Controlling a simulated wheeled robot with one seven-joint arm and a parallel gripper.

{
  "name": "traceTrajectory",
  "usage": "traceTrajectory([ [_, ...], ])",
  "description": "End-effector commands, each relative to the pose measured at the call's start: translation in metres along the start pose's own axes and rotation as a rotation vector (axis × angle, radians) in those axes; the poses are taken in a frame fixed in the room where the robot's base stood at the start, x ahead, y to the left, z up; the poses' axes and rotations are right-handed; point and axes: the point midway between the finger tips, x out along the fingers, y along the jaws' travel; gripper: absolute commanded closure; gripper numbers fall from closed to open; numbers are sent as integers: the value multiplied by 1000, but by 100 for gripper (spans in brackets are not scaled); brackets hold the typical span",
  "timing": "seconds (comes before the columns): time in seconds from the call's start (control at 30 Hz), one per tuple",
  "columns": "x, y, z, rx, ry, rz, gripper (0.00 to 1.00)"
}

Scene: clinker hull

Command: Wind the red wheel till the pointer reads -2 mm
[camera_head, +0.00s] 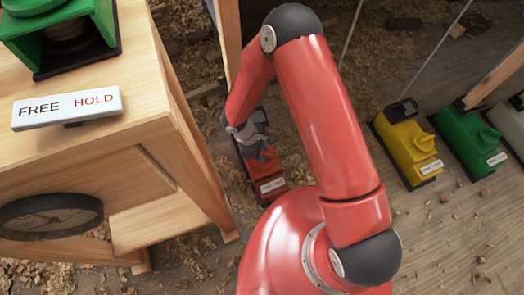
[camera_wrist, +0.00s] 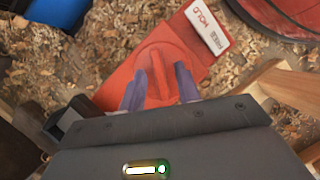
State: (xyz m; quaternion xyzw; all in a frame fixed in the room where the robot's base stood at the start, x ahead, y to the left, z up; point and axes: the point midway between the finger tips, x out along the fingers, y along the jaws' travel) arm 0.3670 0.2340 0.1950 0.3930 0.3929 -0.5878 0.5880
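A red unit with a raised bar on its round top, which looks like the red wheel (camera_wrist: 158,66), is below my gripper in the wrist view. The red unit's lower body (camera_head: 270,184) shows on the floor beside the bench in the head view. My gripper (camera_wrist: 160,86) points down at it, its two fingers apart on either side of the raised bar. Firm contact is not visible. A white FREE/HOLD label (camera_wrist: 207,27) is on the unit. A dark-rimmed round dial (camera_head: 50,215) is on the bench front; its pointer and reading are too unclear to read.
The wooden bench (camera_head: 150,85) stands left, with a green unit (camera_head: 62,30) and a FREE/HOLD plate (camera_head: 68,108) on it. Yellow (camera_head: 405,143) and green (camera_head: 464,138) units stand right. Shavings litter the floor. A blue object (camera_wrist: 58,10) shows in the wrist view.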

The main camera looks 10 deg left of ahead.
Motion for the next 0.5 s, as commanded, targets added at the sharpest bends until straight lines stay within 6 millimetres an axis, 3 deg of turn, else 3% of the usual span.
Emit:
traceTrajectory([
  [0.17,-13,1,0,1,1,2,67],
  [0.5,-68,1,0,0,2,3,67],
])
